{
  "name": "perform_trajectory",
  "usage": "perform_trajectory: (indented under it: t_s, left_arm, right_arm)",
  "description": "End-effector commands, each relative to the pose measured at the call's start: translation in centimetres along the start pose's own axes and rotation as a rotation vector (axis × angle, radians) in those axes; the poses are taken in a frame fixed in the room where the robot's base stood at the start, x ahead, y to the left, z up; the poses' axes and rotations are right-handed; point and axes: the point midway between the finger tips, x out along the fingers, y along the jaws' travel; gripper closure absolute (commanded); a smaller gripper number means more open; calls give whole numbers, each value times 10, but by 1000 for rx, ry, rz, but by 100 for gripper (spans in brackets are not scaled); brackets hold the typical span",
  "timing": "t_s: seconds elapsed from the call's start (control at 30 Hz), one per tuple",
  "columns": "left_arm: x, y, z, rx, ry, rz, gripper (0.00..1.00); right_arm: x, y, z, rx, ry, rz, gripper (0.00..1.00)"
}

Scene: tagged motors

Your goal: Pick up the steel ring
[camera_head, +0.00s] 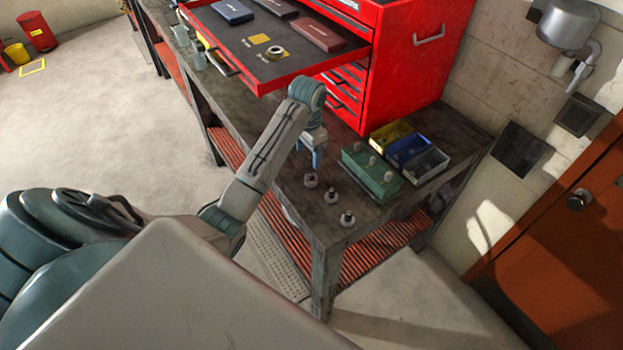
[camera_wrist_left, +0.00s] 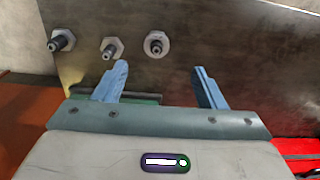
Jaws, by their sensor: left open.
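A small round ring-like piece (camera_head: 275,52), probably the steel ring, lies in the open red drawer (camera_head: 262,75) of the tool chest, near a yellow square. My left gripper (camera_head: 317,160) points down over the workbench (camera_head: 330,225), well below and to the right of the drawer. Its two blue fingers (camera_wrist_left: 160,75) are apart with nothing between them in the left wrist view. The ring does not show in the left wrist view. My right gripper is not in view.
Three small motors (camera_head: 331,197) stand on the bench near its front; they also show in the left wrist view (camera_wrist_left: 111,48). A green tray (camera_head: 371,178) with pegs and yellow, blue (camera_head: 409,150) and grey bins stand to the right. The drawer also holds flat cases (camera_head: 318,34).

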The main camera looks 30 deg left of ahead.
Motion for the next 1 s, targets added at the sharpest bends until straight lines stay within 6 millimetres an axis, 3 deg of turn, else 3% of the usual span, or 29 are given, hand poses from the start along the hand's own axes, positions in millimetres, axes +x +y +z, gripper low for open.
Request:
perform_trajectory:
  t_s: [0.17,0.4,0.6,0.83,1.0]
  left_arm:
    - [1,-6,-5,5,-8,10,35]
    - [30,-5,-5,5,-10,10,35]
    - [49,-4,-5,4,-10,10,35]
    - [73,5,-7,4,-13,12,35]
    - [96,4,-8,4,-10,10,35]
  right_arm:
    - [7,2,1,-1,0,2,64]
    - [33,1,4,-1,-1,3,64]
    - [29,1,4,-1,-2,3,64]
    - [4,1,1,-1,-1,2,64]
    - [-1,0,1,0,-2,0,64]
